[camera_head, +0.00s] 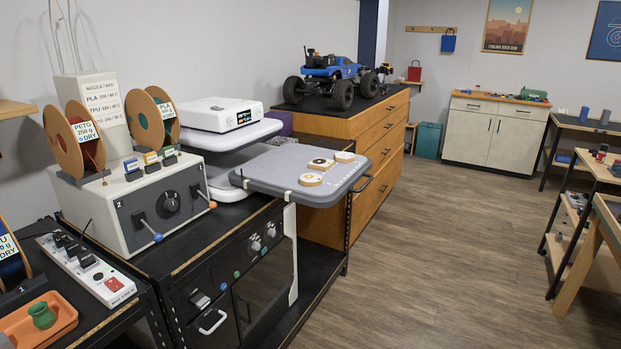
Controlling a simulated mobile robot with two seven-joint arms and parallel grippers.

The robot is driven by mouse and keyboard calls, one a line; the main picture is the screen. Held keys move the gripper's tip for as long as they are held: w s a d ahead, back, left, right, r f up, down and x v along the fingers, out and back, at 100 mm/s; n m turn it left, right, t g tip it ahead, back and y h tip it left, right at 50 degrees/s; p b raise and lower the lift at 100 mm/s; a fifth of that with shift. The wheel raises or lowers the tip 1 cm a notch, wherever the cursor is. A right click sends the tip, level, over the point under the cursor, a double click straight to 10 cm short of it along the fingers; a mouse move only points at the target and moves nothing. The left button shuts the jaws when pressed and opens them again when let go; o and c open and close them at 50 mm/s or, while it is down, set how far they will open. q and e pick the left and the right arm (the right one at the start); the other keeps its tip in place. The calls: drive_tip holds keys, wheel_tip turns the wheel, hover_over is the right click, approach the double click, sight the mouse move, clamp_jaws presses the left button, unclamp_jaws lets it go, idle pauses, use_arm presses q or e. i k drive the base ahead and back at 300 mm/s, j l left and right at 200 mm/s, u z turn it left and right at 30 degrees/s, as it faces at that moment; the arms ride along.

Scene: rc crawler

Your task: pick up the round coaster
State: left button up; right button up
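Several small round discs lie on a light grey tray-like surface (268,172) in the middle of the head view. A pale wooden disc (311,180) is nearest. A disc with a dark centre (321,164) lies behind it, and another pale disc (345,157) lies at the far right of the group. Any of these may be the round coaster; I cannot tell which at this size. Neither of my grippers is in view.
A dark bench with a grey control box (140,205), filament spools (75,142) and a white power strip (88,268) stands at left. A wooden cabinet (385,138) carries a blue crawler (332,75). Floor at centre right is clear; workbenches stand far right.

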sight(309, 180)
drive_tip(key=i+l+u, duration=0.25)
drive_tip(key=l, duration=0.4)
drive_tip(key=i+l+u, duration=0.1)
drive_tip(key=i+l, duration=0.15)
drive_tip(key=i+l+u, duration=0.1)
drive_tip(key=l, duration=0.3)
drive_tip(key=i+l+u, duration=0.15)
drive_tip(key=l, duration=0.25)
drive_tip(key=i+l+u, duration=0.1)
drive_tip(key=l, duration=0.25)
